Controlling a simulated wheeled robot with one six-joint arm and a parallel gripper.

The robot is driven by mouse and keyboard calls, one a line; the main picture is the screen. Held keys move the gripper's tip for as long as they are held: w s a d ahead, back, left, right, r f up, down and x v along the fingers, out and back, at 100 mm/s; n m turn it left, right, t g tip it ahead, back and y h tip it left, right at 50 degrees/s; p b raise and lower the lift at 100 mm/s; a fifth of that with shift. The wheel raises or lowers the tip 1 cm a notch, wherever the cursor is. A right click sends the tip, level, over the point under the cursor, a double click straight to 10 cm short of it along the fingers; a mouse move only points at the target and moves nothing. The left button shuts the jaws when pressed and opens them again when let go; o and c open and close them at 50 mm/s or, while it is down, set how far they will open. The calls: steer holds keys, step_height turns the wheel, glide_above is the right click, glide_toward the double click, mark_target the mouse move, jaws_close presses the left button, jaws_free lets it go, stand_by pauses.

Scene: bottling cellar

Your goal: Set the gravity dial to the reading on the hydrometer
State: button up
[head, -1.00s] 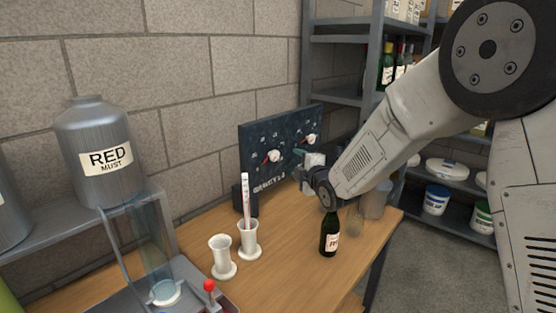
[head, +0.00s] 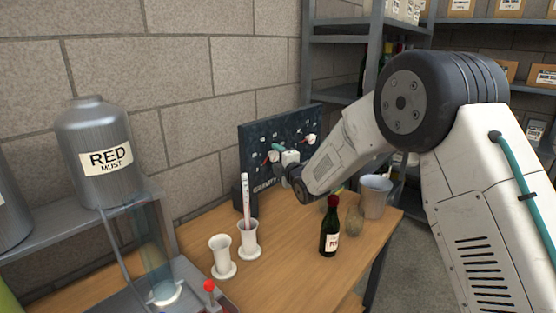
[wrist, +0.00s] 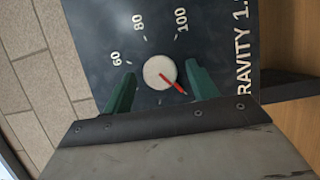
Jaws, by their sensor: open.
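The gravity dial (wrist: 158,71) is a round white knob with a red pointer on a dark panel (head: 255,140). In the wrist view the pointer aims to the lower right, away from the visible marks 60, 80 and 100. My gripper (wrist: 160,90) is open, with its green fingers on either side of the knob; I cannot tell whether they touch it. In the head view my gripper (head: 284,156) is at the panel and hides part of it. The hydrometer (head: 246,200) stands in a white cylinder (head: 249,240) on the bench; its reading is too small to tell.
An empty-looking white cylinder (head: 222,257) stands beside the hydrometer's. A dark bottle with a red top (head: 329,232) and a grey bucket (head: 374,198) are on the wooden bench. A second knob (head: 309,140) is on the panel's right. A RED MUST tank (head: 97,150) stands left.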

steer(key=c, duration=1)
steer(key=shift+o, duration=0.2)
steer(key=shift+m, duration=0.3)
steer(key=m+g, duration=0.1)
steer(key=m, duration=0.2)
steer(key=shift+d+r+m+g+h, duration=0.1)
steer(key=shift+r+m+g+h, duration=0.1)
steer(key=shift+m+g+h, duration=0.15)
steer(key=m+g, duration=0.2)
steer(key=m, duration=0.1)
steer(key=shift+w+r+m, duration=0.1)
steer(key=shift+m, duration=0.15)
steer(key=m+g, duration=0.1)
steer(key=m, duration=0.1)
steer(key=m+g+y, duration=0.1)
steer(key=shift+w+d+r+m+g+y, duration=0.1)
steer(key=shift+w+d+m+g+y, duration=0.15)
steer(key=shift+m, duration=0.15)
steer(key=m+g+y, duration=0.1)
steer(key=m, duration=0.2)
steer(key=shift+g, duration=0.3)
